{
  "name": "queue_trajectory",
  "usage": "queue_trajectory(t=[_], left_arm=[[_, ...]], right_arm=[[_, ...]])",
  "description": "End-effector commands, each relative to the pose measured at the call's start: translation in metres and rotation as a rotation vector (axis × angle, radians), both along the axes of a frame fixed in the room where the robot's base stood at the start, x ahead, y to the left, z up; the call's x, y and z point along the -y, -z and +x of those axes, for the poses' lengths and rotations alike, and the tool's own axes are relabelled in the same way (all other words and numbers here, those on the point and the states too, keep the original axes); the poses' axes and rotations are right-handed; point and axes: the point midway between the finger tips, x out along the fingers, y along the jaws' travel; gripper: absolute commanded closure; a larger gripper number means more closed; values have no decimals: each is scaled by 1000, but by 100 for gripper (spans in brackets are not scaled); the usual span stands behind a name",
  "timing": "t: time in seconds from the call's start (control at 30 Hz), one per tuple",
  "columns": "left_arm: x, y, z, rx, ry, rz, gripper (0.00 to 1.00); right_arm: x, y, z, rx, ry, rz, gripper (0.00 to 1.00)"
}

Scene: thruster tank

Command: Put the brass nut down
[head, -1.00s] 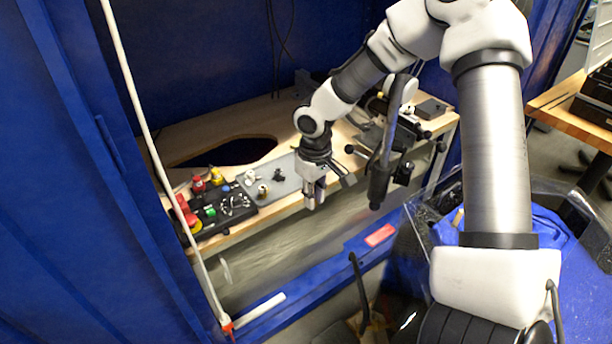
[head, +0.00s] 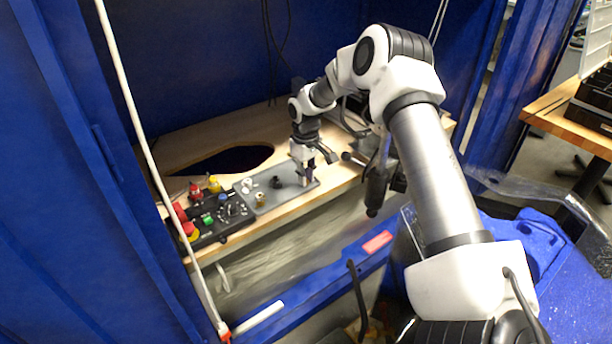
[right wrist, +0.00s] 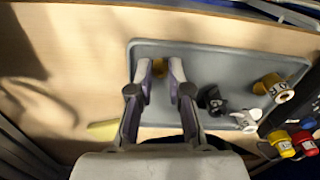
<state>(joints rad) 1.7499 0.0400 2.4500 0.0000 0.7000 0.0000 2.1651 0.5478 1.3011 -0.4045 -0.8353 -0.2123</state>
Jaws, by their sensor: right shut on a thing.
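My right gripper (head: 307,182) is low over the right end of the grey tray (head: 283,202). In the right wrist view its two fingers (right wrist: 160,68) are closed on the brass nut (right wrist: 159,67), which shows as a small brass patch between the fingertips. The grey tray (right wrist: 220,65) lies under the fingertips; I cannot tell whether the nut touches it. In the head view the nut is too small to make out. My left gripper is not in view.
On the tray stand another brass piece (right wrist: 268,84), a black part (right wrist: 210,100) and a white fitting (right wrist: 248,120). A black control box (head: 222,218) with coloured knobs is left of the tray. The tray around the fingertips is bare. A dark hole (head: 225,161) opens in the bench behind.

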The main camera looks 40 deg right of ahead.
Motion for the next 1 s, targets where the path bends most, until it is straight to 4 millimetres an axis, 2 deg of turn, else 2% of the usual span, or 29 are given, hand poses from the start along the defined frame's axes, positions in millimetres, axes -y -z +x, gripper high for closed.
queue_trajectory(t=[0.27, 0.3, 0.67, 0.77, 1.0], left_arm=[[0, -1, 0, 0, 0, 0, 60], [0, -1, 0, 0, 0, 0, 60], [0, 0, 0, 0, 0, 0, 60], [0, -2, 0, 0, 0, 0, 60], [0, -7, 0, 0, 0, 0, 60]], right_arm=[[0, 2, 0, 0, 0, 0, 100], [0, 2, 0, 0, 0, 0, 72], [0, -2, 0, 2, 0, 0, 72], [0, -16, 1, 3, 0, 0, 72], [0, -78, 1, 5, 0, 0, 72]])
